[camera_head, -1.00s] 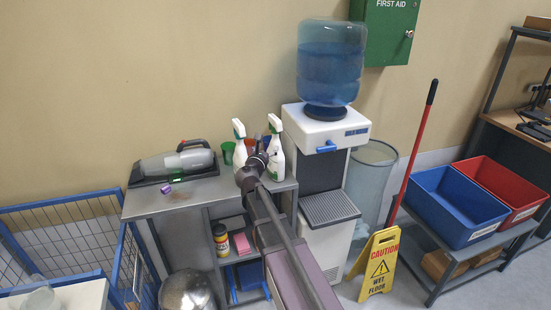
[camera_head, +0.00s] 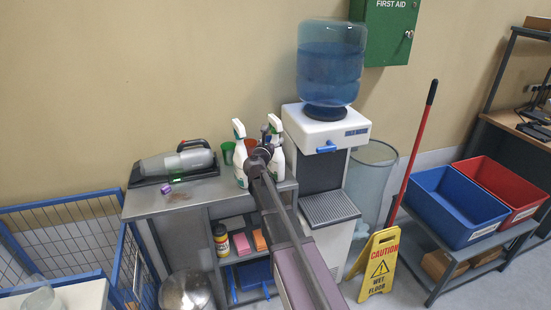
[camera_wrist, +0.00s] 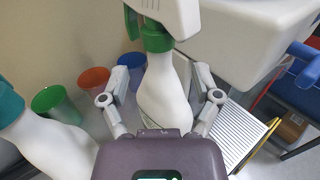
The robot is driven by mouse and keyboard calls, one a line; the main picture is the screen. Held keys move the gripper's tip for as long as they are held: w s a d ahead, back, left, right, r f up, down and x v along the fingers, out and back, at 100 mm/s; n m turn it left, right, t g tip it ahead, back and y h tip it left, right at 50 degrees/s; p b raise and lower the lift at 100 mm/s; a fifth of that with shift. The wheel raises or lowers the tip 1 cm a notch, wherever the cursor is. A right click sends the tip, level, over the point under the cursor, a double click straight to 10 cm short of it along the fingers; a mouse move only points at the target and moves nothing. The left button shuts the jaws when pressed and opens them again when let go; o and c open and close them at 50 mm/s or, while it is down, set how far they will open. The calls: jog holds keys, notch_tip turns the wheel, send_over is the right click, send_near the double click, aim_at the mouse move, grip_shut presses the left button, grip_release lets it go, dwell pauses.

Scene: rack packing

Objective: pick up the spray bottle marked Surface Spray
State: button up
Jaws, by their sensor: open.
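Two white spray bottles stand on the grey table, with no readable marking in these views. In the wrist view this bottle (camera_wrist: 163,92), with a green collar, stands between the spread fingers of my gripper (camera_wrist: 159,88). My gripper is open around it, and contact cannot be told. The left bottle (camera_head: 239,150) stands just left of my gripper (camera_head: 262,150). In the wrist view it (camera_wrist: 50,145) has a teal collar and lies outside the jaws.
The water cooler (camera_head: 318,130) is close on the right. A handheld vacuum (camera_head: 175,163) is on the table's left part (camera_head: 150,203).

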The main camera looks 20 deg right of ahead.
aim_at(274, 135)
jog(key=shift+x, duration=2.3)
jog(key=shift+r, duration=0.1)
grip_shut()
